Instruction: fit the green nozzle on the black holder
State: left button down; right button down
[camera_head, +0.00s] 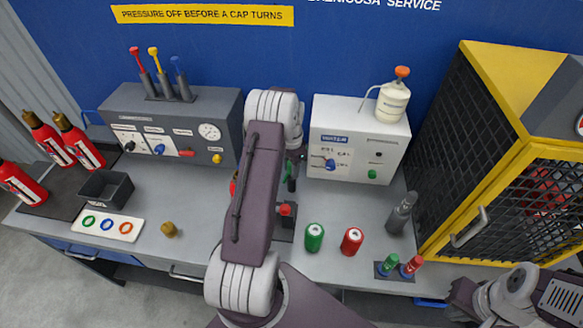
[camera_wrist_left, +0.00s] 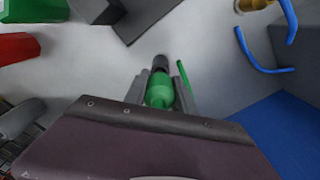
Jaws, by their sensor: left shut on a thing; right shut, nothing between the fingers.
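The green nozzle (camera_wrist_left: 160,92) sits between the fingers of my left gripper (camera_wrist_left: 163,84) in the left wrist view, its dark end pointing away from the wrist. In the head view my left gripper (camera_head: 293,168) is mostly hidden behind my own arm, above the middle of the bench. A dark base plate (camera_head: 285,235) with a red-topped part shows beside that arm, partly covered; I cannot tell whether it is the black holder. My right gripper (camera_head: 461,299) is shut and empty at the lower right, apart from the bench objects.
A green can (camera_head: 314,237) and a red can (camera_head: 352,241) stand right of my left arm. A dark plate (camera_head: 381,274) holds small green and red parts. A white unit (camera_head: 345,168) and a grey panel (camera_head: 190,180) stand behind.

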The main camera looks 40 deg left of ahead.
pick_arm(q)
jog(key=shift+f+b, duration=1)
jog(key=shift+f, duration=0.75)
jog(key=c, duration=0.9)
grip_release()
jog(key=shift+c, duration=0.2)
notch_tip(320, 180, up, 9)
jog(key=shift+r+b, duration=0.1)
jog(key=shift+b, duration=0.7)
